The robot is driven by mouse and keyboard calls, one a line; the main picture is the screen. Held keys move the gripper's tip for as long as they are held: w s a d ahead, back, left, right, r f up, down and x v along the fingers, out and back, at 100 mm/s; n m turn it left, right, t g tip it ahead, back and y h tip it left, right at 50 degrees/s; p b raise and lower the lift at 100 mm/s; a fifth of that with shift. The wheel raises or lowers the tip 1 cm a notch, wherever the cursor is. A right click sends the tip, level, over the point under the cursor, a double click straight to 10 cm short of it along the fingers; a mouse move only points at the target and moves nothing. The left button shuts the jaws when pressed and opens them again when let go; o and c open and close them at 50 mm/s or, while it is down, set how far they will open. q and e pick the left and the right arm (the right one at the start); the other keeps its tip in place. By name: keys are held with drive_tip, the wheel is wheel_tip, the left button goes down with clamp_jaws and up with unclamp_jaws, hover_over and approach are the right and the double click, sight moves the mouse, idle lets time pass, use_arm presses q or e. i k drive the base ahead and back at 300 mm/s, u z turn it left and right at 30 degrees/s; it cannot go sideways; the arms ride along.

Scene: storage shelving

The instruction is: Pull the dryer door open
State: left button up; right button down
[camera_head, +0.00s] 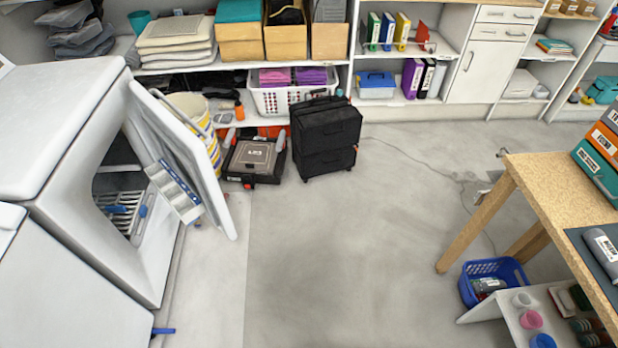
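A white front-opening machine (65,150), which I take to be the dryer, stands at the left edge. Its white door (196,150) is swung wide open to the right and stands well away from the opening. A pale panel with a row of blue marks (173,187) is on the door's inner side. Inside the dark opening is a light slatted rack (122,212) with blue parts. Neither of my grippers is in view.
Grey floor (330,240) is clear in the middle. A black wheeled case (325,138) and a black toolbox (252,160) stand behind the door, before the shelving (420,110). A wooden table (555,180) and blue basket (470,292) are at right.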

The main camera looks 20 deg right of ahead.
sight(183, 152)
drive_tip(key=z, duration=0.25)
drive_tip(key=k, duration=0.35)
drive_tip(key=u, duration=1)
drive_tip(key=i, duration=1.4)
drive_tip(key=z, duration=0.3)
